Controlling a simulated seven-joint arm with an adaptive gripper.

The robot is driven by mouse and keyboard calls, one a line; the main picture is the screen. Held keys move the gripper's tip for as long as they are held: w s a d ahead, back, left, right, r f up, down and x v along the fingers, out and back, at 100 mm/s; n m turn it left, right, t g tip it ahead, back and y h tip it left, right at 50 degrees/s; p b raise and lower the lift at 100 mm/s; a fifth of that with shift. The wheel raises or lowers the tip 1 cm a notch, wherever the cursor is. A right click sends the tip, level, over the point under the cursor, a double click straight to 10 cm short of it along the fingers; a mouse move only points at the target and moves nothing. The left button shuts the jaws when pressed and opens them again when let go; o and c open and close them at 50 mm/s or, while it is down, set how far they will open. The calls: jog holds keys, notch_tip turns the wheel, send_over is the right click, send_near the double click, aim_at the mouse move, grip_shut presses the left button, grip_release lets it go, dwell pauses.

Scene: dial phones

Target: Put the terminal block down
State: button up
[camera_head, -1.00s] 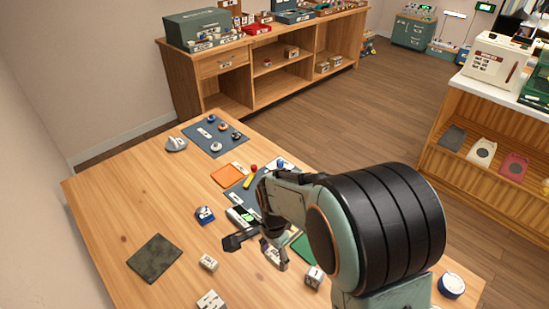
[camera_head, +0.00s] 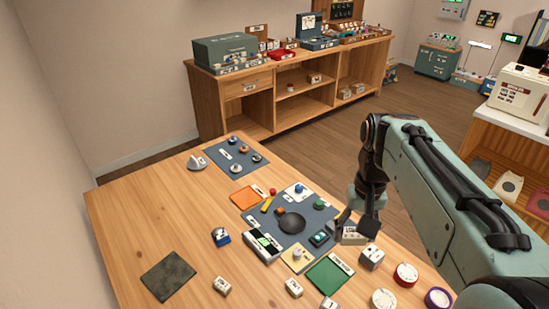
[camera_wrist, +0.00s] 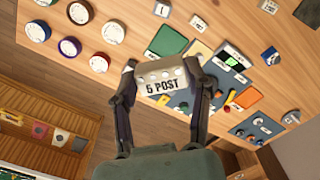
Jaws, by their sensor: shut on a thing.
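The terminal block (camera_wrist: 162,82) is a pale grey block marked "5 POST" with round posts along its top. My gripper (camera_wrist: 165,88) is shut on it, with one finger at each end, in the wrist view. In the head view my gripper (camera_head: 358,222) points down near the table's right edge. The block (camera_head: 351,237) shows between its fingers, beside a small dark device on the blue-grey mat (camera_head: 262,219). I cannot tell whether the block touches the table or hangs just above it.
A pale cube (camera_head: 371,258) stands close in front of the block. A green mat (camera_head: 330,273), yellow mat (camera_head: 297,257) and round dials (camera_head: 406,274) lie nearer. The wooden table (camera_head: 150,222) has bare room at left, around a dark mat (camera_head: 168,276).

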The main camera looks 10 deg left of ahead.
jog(key=s+a+f+n, duration=0.35)
jog(key=a+f, duration=0.25)
jog(key=f, duration=0.2)
jog(key=s+a+f+n, duration=0.3)
jog(key=a+f+n, duration=0.2)
jog(key=f, duration=0.2)
send_over(263, 283)
jog(key=s, duration=0.1)
jog(key=f, duration=0.9)
jog(key=shift+s+d, duration=0.1)
jog(key=shift+d, duration=0.15)
jog(key=shift+w+a+f, duration=0.1)
jog(key=shift+w+f, duration=0.15)
jog(key=shift+f, duration=0.05)
jog(key=shift+w+a+f, duration=0.1)
jog(key=shift+w+f, duration=0.05)
jog(key=shift+f, duration=0.8)
jog(key=shift+w+a+f, duration=0.1)
jog(key=shift+w+f, duration=0.05)
jog(key=shift+f, duration=0.75)
jog(key=shift+d+f, duration=0.1)
jog(key=shift+f, duration=0.05)
jog(key=o, duration=0.9)
jog(key=shift+o, duration=0.2)
